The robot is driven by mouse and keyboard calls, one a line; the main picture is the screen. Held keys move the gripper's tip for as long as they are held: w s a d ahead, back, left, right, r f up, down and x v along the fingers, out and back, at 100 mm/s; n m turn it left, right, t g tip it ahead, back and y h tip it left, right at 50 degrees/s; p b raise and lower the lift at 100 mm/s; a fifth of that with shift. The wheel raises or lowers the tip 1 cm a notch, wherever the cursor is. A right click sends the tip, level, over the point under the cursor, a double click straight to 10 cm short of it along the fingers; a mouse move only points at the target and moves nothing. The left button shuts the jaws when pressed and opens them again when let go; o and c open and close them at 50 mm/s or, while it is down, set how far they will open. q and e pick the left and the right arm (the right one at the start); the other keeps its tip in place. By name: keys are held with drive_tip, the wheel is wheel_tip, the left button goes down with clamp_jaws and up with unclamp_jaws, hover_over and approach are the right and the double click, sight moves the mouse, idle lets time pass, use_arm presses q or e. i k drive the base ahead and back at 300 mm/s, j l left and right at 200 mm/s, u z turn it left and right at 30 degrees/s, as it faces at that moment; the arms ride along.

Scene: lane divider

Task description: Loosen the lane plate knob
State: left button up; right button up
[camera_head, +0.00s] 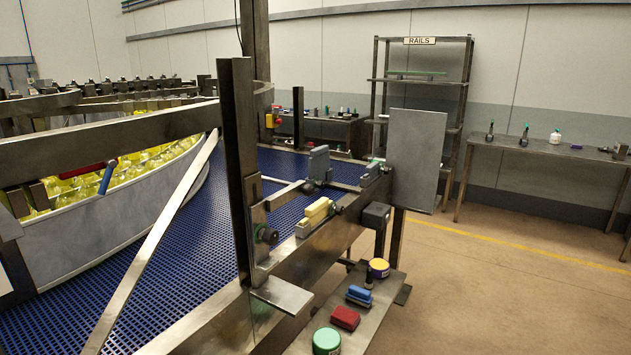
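A dark round knob (266,235) sits on an upright metal bracket (250,210) at the near side of the blue conveyor. A second dark knob (309,187) is farther back beside a grey block (319,163). Another small dark knob (337,208) is near a yellow block (317,211) on the conveyor's side frame. I cannot tell for sure which of these is the lane plate knob, or how tight any of them is. Neither of my grippers shows in the head view.
The blue mesh conveyor (215,215) fills the middle, with a long slanted metal strip (150,245) over it. A tall metal post (238,150) stands close by. A low shelf (375,312) holds a red block (345,318) and a green-lidded jar (327,341). Floor at right is clear.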

sight(321, 184)
drive_tip(key=i+l+u, duration=0.95)
drive_tip(key=l, duration=0.25)
drive_tip(key=i+l+u, duration=0.25)
drive_tip(key=l+u, duration=0.2)
drive_tip(key=l, duration=0.35)
drive_tip(key=i+l+u, duration=0.15)
drive_tip(key=l+u, duration=0.3)
drive_tip(key=l, duration=0.4)
drive_tip(key=l+u, duration=0.5)
drive_tip(key=l, duration=0.4)
drive_tip(key=k+l+u, duration=0.2)
drive_tip(key=l+u, duration=0.25)
drive_tip(key=l, duration=0.45)
